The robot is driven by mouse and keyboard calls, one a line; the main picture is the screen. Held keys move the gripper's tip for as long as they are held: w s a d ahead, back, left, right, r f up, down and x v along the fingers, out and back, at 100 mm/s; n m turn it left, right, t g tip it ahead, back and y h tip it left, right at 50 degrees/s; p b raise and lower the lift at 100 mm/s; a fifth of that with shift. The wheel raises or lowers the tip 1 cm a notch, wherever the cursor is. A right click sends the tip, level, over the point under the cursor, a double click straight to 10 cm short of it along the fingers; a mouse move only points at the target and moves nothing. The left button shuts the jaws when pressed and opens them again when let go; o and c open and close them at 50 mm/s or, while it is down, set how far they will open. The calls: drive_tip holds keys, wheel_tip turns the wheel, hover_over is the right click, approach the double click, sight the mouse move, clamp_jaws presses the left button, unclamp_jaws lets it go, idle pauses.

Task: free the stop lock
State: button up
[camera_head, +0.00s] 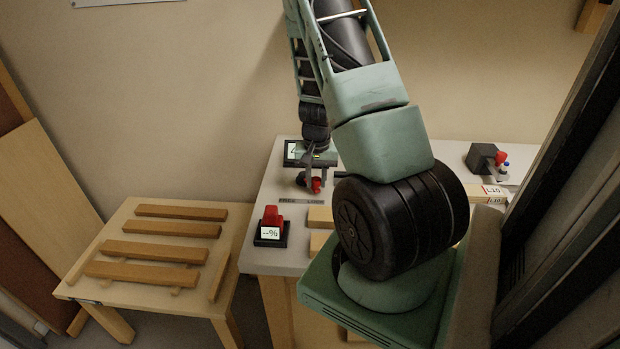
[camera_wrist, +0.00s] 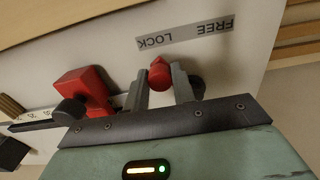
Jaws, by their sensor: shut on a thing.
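The stop lock's red knob (camera_head: 316,185) sits on the pale bench top, in front of a small dark display unit. In the wrist view the red knob (camera_wrist: 160,74) shows between the two grey fingers, its pointed end towards the label strip. The strip (camera_wrist: 185,34) reads FREE and LOCK, upside down in this view. The pointer's exact setting is hard to tell. My gripper (camera_wrist: 162,86) is shut on the knob; it also shows in the head view (camera_head: 311,170), reaching down from above. The fingers hide part of the knob's base.
A red block on a black base with a "--%" readout (camera_head: 270,228) stands at the bench's front left. A dark box with red and blue parts (camera_head: 483,158) stands at the back right. A slatted wooden table (camera_head: 120,225) is at left. My arm hides the bench's middle.

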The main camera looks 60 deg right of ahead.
drive_tip(key=shift+w+a, duration=0.55)
drive_tip(key=shift+a, duration=0.15)
drive_tip(key=shift+w+a+p, duration=0.4)
drive_tip(key=shift+w+a, duration=0.2)
drive_tip(key=shift+w, duration=0.3)
drive_tip(key=shift+w+a+p, duration=0.2)
drive_tip(key=shift+w, duration=0.25)
drive_tip(key=shift+w+a+p, duration=0.15)
drive_tip(key=shift+w+a, duration=0.05)
drive_tip(key=shift+w, duration=0.25)
